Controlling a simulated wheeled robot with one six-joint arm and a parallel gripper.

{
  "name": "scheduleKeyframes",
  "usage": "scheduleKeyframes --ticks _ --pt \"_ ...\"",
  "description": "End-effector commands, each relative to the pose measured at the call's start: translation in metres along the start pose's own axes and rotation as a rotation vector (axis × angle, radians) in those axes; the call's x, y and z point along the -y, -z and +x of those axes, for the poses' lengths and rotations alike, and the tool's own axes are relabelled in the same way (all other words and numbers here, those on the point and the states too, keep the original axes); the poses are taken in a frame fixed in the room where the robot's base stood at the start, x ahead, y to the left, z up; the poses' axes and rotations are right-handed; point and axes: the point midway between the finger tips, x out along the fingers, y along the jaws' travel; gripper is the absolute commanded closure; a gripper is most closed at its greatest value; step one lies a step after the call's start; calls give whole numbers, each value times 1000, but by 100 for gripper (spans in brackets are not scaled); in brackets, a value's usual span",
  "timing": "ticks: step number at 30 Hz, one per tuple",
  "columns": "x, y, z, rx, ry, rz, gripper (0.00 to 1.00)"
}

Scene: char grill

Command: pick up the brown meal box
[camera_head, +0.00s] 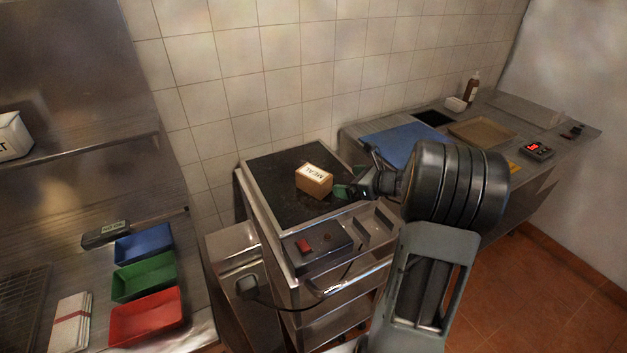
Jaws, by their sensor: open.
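The brown meal box (314,181) sits on the dark top of a metal cart (243,182), against the tiled wall. The gripper is open and holds nothing that I can see. A small gap seems to lie between fingertip and box, but I cannot tell exactly. My arm hides part of the cart's right side.
A black device with a red switch (304,245) sits at the cart's front. At left are blue (144,243), green (145,276) and red (145,318) trays. At right, a counter holds a blue board (400,143), a tan tray (482,132) and a red-lit display (537,150).

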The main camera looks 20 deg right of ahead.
Motion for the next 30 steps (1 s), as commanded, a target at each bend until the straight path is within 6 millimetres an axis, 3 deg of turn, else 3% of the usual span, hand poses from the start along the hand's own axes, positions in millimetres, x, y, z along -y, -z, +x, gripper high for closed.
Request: scheduleKeyframes --ticks 12,23,30 --pt "10 0 65 19 21 48 0" --pt "11 -2 90 19 22 46 0" --pt "14 -5 122 19 21 46 0"
